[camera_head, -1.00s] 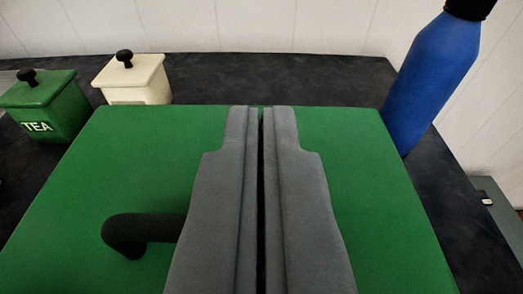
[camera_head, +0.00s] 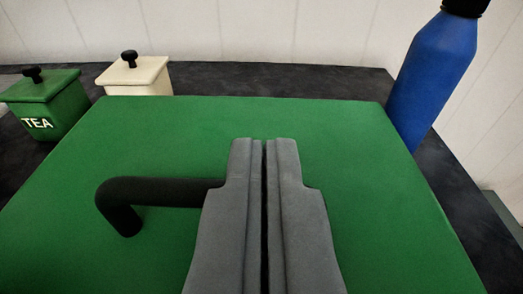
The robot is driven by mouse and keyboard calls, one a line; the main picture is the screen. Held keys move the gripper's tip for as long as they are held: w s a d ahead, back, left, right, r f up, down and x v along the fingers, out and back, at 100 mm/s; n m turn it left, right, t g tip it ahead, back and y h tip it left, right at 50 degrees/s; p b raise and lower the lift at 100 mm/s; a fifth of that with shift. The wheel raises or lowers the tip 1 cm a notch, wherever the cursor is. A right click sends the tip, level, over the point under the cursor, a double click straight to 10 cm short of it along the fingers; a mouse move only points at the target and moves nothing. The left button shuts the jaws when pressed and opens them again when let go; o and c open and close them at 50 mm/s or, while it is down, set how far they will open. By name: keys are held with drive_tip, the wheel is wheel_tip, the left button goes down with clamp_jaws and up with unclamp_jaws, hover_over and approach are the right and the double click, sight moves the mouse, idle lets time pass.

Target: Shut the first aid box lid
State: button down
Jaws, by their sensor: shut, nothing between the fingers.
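The first aid box shows as a broad green lid (camera_head: 330,150) that fills the middle of the view. A black bar handle (camera_head: 150,192) stands on the lid, left of centre. My gripper (camera_head: 264,142) is shut and empty, over the lid, with its fingers pointing toward the lid's far edge. The fingers hide the right end of the handle. I cannot tell whether the fingertips touch the lid. The box body and the gap under the lid are hidden, so how far the lid stands open cannot be told.
A green tea canister (camera_head: 45,105) and a cream canister (camera_head: 137,77) stand at the back left. A blue bottle (camera_head: 432,80) stands just beyond the lid's right side. The dark worktop (camera_head: 280,78) is bare behind the lid, with a pale panelled wall beyond.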

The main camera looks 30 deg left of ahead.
wheel_tip(320, 180, down, 2)
drive_tip(key=shift+d, duration=0.1)
drive_tip(key=r, duration=0.5)
drive_tip(key=shift+w+r, duration=0.15)
drive_tip(key=shift+w, duration=0.15)
drive_tip(key=shift+s, duration=0.25)
drive_tip(key=s+d+f+m+g+h, duration=0.1)
drive_tip(key=s+f+m+g+h, duration=0.1)
drive_tip(key=s+f+m+h, duration=0.75)
drive_tip(key=s+a+r+n+t, duration=0.1)
drive_tip(key=s+r+t, duration=0.5)
drive_tip(key=r, duration=0.6)
drive_tip(key=shift+s+a+r+n, duration=0.15)
drive_tip(key=shift+s+a+n, duration=0.15)
drive_tip(key=shift+s+n, duration=0.5)
